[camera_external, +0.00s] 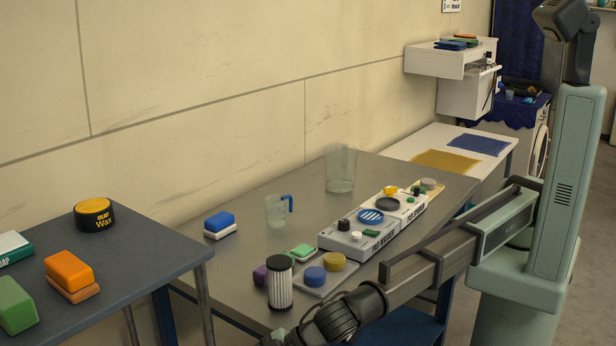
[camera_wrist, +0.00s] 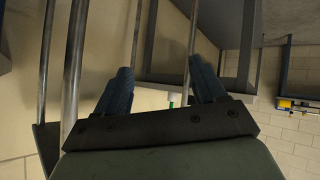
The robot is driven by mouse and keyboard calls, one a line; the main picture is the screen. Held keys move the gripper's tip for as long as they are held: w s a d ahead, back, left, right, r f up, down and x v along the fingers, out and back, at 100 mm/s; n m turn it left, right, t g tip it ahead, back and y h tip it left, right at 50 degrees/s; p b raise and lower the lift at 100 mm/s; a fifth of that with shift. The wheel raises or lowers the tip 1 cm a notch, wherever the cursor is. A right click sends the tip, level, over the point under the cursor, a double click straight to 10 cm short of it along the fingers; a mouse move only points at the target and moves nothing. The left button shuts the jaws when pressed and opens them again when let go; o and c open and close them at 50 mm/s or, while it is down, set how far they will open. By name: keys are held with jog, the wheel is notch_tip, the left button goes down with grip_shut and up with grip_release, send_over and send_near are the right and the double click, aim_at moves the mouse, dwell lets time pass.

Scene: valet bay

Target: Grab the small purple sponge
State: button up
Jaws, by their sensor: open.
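A small purple sponge (camera_external: 260,276) lies on the grey table (camera_external: 240,260) in the external view, partly hidden behind a black-and-white ribbed cylinder (camera_external: 280,284). My gripper (camera_wrist: 162,84) shows in the wrist view with two dark fingers apart and nothing between them. In the external view my wrist is at the bottom edge, in front of the table and near the cylinder; the fingertips cannot be made out there. The wrist view does not show the sponge.
A clear jug (camera_external: 277,212), a blue-and-white block (camera_external: 219,224) and a clear bin (camera_external: 341,168) stand farther back. A darker table (camera_external: 150,262) stands at left.

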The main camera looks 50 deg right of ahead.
jog(key=w+d+r+n+g, duration=0.2)
jog(key=w+d+r+g, duration=0.1)
jog(key=r, duration=0.6)
jog(key=w+d+r+n+g+h, duration=0.1)
jog(key=w+d+r+g, duration=0.1)
jog(key=r, duration=0.6)
jog(key=w+d+r+n+g, duration=0.2)
jog(key=w+d+r+g, duration=0.1)
jog(key=r, duration=0.6)
jog(key=h, duration=0.6)
send_over(260, 272)
notch_tip(260, 272, down, 7)
jog(key=shift+t, duration=0.3)
jog(key=f, duration=0.7)
jog(key=shift+s+d+f, duration=0.15)
jog(key=shift+s+f, duration=0.1)
jog(key=shift+f, duration=0.05)
jog(key=shift+w+f, duration=0.15)
jog(key=shift+f, duration=1.45)
jog(key=shift+w+f, duration=0.1)
jog(key=shift+f, duration=1.5)
jog(key=c, duration=1)
